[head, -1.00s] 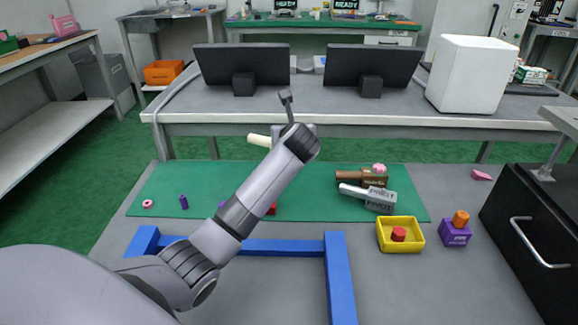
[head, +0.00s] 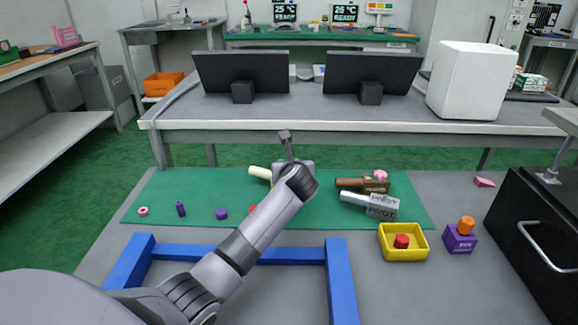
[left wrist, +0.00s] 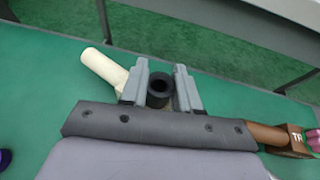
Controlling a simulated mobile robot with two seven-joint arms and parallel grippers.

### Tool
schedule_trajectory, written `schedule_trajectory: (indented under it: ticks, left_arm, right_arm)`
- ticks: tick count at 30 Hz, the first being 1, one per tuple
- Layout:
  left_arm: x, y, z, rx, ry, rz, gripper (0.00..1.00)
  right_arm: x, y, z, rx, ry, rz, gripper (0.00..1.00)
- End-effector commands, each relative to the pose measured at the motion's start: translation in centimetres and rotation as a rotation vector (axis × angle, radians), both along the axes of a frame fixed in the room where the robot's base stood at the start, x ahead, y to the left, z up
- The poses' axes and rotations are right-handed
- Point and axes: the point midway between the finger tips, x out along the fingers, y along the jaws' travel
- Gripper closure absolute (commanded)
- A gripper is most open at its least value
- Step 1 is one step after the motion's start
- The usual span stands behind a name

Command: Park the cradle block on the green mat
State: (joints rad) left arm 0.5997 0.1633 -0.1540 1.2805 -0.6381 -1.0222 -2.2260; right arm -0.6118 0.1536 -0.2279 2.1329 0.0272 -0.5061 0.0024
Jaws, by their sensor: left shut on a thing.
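My left gripper (head: 294,166) is over the back middle of the green mat (head: 215,187). In the left wrist view its grey fingers (left wrist: 160,88) are shut around a black hollow cylinder (left wrist: 159,92). A cream handle (head: 260,172) sticks out left of the gripper and also shows in the left wrist view (left wrist: 103,68). It appears to belong to the held block, probably the cradle block; its body and label are hidden. I cannot tell whether it touches the mat. My right gripper is not in view.
A brown-handled block (head: 375,187) with a pink piece and a grey PIVOT block (head: 383,207) lie on the mat's right. A blue frame (head: 340,285), yellow tray (head: 404,255) and purple block (head: 459,240) stand in front. Small pieces lie on the mat's left, such as a purple cylinder (head: 221,214).

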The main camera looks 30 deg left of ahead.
Motion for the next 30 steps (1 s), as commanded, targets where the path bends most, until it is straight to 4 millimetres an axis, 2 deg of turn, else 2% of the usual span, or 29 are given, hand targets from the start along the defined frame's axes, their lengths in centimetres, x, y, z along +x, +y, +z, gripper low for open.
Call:
schedule_trajectory:
  ticks: [1,3,14,17,21,30]
  left_arm:
    - [0.0,0.0,-0.1,0.0,0.002,0.001,0.66]
    - [0.0,0.0,-0.1,0.0,0.002,0.001,0.44]
    - [0.0,0.0,0.1,0.0,0.0,0.0,0.44]
    - [-0.5,-0.4,0.5,0.002,0.003,0.0,0.44]
    - [-1.7,-1.4,1.3,0.002,0.002,-0.002,0.44]
    - [-5.5,-4.5,3.4,0.0,0.0,-0.001,0.44]
  right_arm:
    - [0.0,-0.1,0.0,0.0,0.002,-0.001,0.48]
    - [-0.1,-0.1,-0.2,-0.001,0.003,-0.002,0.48]
    - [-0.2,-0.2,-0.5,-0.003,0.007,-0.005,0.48]
    - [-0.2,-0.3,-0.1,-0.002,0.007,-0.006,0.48]
    - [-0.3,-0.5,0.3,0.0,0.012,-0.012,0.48]
    - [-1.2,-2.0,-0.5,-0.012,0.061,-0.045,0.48]
